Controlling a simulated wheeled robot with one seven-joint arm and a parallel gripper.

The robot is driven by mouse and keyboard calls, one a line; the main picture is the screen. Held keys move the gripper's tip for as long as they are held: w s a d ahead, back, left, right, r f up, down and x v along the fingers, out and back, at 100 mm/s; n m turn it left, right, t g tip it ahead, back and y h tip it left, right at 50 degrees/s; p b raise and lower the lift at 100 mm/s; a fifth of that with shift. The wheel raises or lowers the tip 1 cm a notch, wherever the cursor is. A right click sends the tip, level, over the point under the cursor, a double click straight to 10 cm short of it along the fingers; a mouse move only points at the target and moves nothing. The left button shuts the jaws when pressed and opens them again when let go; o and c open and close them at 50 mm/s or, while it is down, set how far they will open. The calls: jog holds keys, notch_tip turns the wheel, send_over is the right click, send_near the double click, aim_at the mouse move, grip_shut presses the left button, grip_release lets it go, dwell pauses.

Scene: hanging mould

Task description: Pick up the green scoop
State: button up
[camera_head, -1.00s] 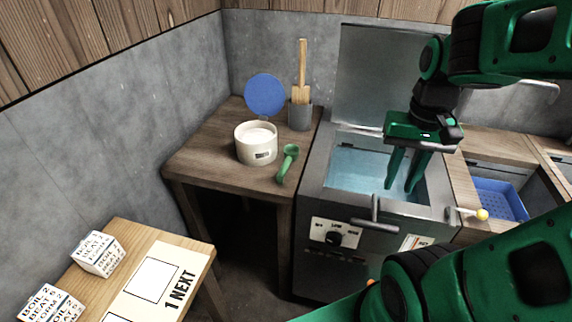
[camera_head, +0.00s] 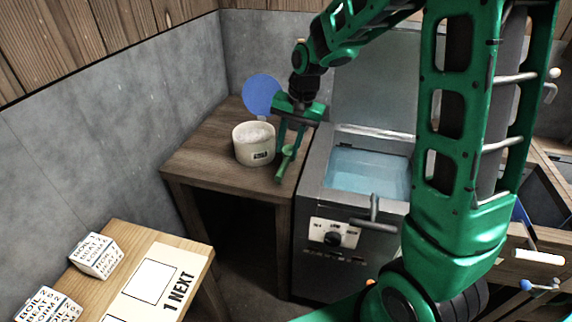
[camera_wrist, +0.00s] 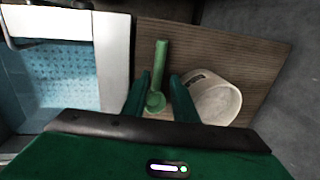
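The green scoop (camera_head: 287,156) lies on the small wooden table (camera_head: 205,158), next to the white tub (camera_head: 254,151). In the wrist view the scoop (camera_wrist: 161,75) has its handle pointing away and its bowl close to my fingers. My gripper (camera_head: 290,150) is over the scoop, pointing down, with its fingers apart. In the wrist view my gripper (camera_wrist: 161,88) has one finger on each side of the scoop, with gaps visible. Whether the fingertips are at the scoop's height or above it is hard to tell.
The white tub (camera_wrist: 216,100) stands close beside my right finger in the wrist view. The open water vat (camera_head: 365,172) is right of the table. A blue round lid (camera_head: 262,94) stands behind the tub. Paper-wrapped blocks (camera_head: 96,256) sit on the front bench.

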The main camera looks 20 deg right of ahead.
aim_at(284, 165)
jog(key=shift+w+a+f, duration=0.1)
jog(key=shift+w+f, duration=0.1)
jog(key=shift+f, duration=1.1)
jog(key=shift+w+a+f, duration=0.1)
jog(key=shift+w+f, duration=0.1)
jog(key=shift+f, duration=1.05)
jog(key=shift+w+a+f, duration=0.1)
jog(key=shift+w+f, duration=0.1)
jog(key=shift+f, duration=1.1)
jog(key=shift+c, duration=0.4)
grip_shut()
